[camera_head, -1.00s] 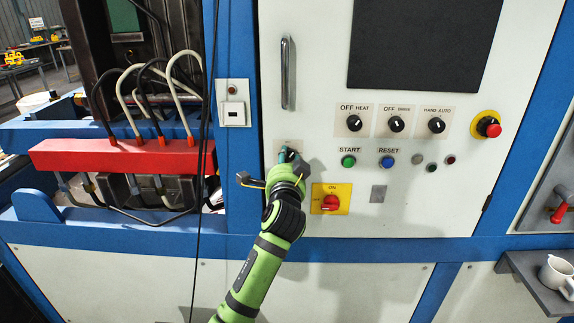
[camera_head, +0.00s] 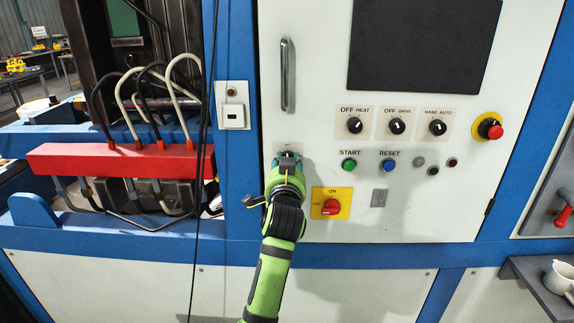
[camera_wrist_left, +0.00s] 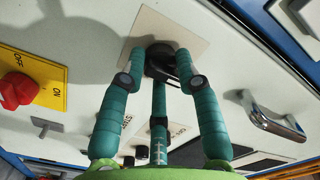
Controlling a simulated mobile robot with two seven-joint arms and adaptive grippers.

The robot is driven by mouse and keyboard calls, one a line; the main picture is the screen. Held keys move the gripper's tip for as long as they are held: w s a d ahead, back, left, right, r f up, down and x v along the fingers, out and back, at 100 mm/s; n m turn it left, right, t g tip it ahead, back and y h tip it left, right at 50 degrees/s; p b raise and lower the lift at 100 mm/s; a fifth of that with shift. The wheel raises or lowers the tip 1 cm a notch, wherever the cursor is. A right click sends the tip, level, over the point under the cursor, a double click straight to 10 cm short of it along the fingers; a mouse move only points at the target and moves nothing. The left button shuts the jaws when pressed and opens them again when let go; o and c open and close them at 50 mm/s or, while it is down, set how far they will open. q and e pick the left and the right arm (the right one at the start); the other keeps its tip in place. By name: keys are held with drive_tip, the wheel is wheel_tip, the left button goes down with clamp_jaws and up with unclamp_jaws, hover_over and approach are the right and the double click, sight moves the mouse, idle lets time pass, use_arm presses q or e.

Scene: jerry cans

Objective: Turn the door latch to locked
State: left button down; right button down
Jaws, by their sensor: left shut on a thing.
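The door latch is a dark knob (camera_wrist_left: 160,62) on a pale square plate (camera_wrist_left: 150,30) on the white cabinet door (camera_head: 400,210). In the head view my left gripper (camera_head: 288,162) covers most of the latch, and only part of its plate (camera_head: 289,147) shows above the fingers. In the left wrist view the teal fingers of my left gripper (camera_wrist_left: 163,70) close around the dark knob from both sides, with a third finger below it. The markings on the latch plate are too small to read. My right gripper is not in view.
A yellow plate with a red ON/OFF switch (camera_head: 331,207) sits close to the right of my left wrist. A vertical door handle (camera_head: 288,75) is above the latch. START (camera_head: 349,164) and RESET (camera_head: 388,165) buttons are to the right. Black cables (camera_head: 200,150) hang at the left.

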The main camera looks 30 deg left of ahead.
use_arm(q)
drive_tip(key=shift+r, duration=0.25)
drive_tip(key=c, duration=0.9)
unclamp_jaws()
drive_tip(key=shift+d+f, duration=0.1)
drive_tip(key=v, duration=0.7)
drive_tip(key=shift+s, duration=0.2)
drive_tip(key=shift+d, duration=0.1)
